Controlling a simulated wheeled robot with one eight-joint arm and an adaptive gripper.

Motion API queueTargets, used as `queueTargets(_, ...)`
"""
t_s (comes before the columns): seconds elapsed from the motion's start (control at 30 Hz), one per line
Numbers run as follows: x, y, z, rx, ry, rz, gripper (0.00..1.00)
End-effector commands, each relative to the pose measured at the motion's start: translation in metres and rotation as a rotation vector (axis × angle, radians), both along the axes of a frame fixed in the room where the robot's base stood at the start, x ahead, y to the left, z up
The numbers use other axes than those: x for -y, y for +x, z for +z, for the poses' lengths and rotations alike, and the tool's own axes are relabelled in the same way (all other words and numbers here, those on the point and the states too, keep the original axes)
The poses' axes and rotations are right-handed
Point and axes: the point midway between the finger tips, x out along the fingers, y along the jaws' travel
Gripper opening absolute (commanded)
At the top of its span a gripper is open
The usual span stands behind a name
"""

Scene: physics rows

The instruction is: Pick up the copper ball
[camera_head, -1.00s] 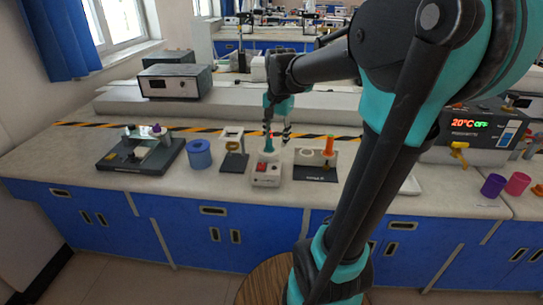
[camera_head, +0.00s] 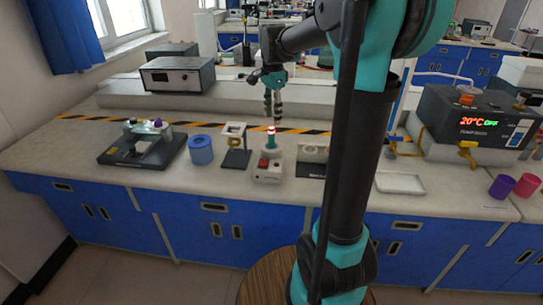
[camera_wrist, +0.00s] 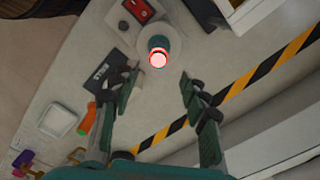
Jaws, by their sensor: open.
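A small round thing with a bright, reddish glow (camera_head: 271,130) sits on top of a green post on a white device (camera_head: 268,171) with a red switch. It may be the copper ball, but its glow hides its own colour. In the wrist view the glowing round thing (camera_wrist: 157,57) shows ahead of the fingertips, roughly midway between them. My gripper (camera_head: 273,114) points down just above it, open and empty. In the wrist view the two fingers of my gripper (camera_wrist: 160,78) are spread wide, with nothing between them.
An orange cylinder (camera_wrist: 87,119) shows in the wrist view. A white tray (camera_head: 401,183) lies further right.

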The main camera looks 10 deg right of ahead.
Motion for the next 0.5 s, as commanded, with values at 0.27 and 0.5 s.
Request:
queueTargets(0.27, 0.0, 0.0, -0.025, 0.0, 0.0, 0.001, 0.45)
queueTargets(0.5, -0.004, -0.004, -0.054, 0.0, 0.0, 0.002, 0.45)
